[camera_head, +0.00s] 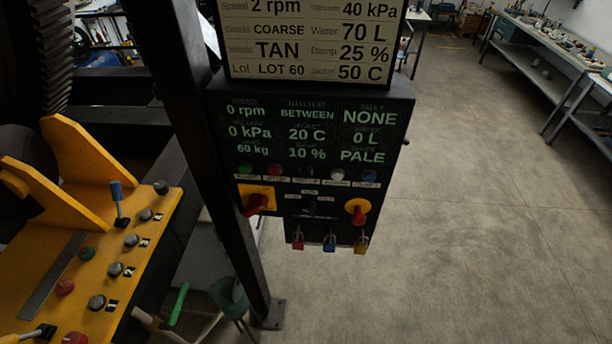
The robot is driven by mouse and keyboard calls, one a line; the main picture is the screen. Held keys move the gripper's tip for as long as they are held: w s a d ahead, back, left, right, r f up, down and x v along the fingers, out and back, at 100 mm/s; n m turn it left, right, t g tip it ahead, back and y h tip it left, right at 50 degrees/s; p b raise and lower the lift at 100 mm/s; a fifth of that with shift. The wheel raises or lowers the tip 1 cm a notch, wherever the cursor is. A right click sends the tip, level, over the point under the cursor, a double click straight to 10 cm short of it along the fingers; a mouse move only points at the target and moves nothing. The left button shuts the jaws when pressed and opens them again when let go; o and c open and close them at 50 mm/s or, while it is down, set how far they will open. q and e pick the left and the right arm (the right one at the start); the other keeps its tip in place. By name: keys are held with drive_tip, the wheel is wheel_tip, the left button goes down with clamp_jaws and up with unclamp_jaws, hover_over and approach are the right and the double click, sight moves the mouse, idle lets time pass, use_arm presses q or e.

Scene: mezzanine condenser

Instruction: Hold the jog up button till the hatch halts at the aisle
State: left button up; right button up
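A black control panel (312,160) hangs on a dark post in the middle of the view. Its screen (312,130) shows 0 rpm, BETWEEN, NONE, 0 kPa, 20 C, 0 L, 60 kg, 10 % and PALE. Below it is a row of buttons: a green button (245,170), a red button (275,171), a black button (306,172), a white button (337,174) and a blue button (370,176). Their labels are too small to read, so I cannot tell which is jog up. I cannot make out the hatch. Neither gripper shows.
A yellow console (60,290) with a blue-handled lever (117,192) and several knobs stands at left. Red rotary handles (257,203) and padlocks (330,242) are low on the panel. A sign (310,40) sits above. The floor (460,200) at right is clear, with benches beyond.

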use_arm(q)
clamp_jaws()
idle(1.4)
